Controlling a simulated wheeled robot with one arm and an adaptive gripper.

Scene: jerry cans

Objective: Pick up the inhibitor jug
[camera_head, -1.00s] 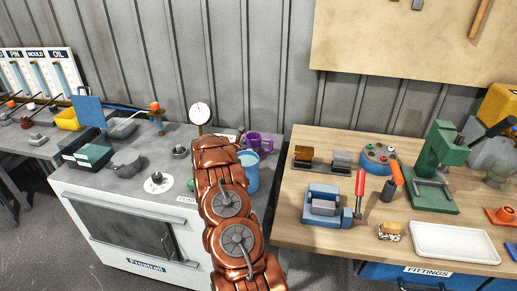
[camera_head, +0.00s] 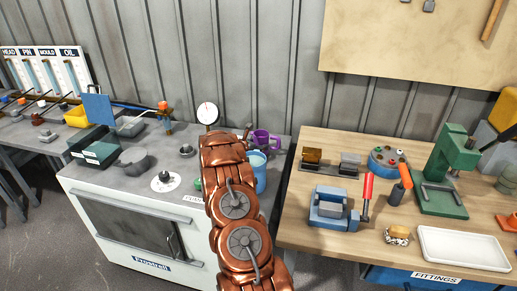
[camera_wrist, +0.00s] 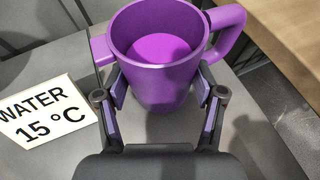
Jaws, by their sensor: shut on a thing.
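A purple jug (camera_wrist: 165,62) with a handle on its right and a small spout on its left fills the upper middle of the wrist view. Purple liquid or a purple floor shows inside it. I see no name on it. My gripper (camera_wrist: 164,95) is shut on the jug, with one finger on each side of its body. The jug stands upright over the grey bench top; I cannot tell whether it is lifted. In the head view the purple jug (camera_head: 265,138) shows behind a light blue container, and my copper-coloured arm hides my gripper.
A "WATER 15 °C" card (camera_wrist: 42,115) lies left of the jug. The light blue container (camera_head: 260,176) stands close by on the bench. A dial gauge (camera_head: 208,113) stands behind my arm. A wooden table (camera_head: 300,228) with tools is to the right, past a gap.

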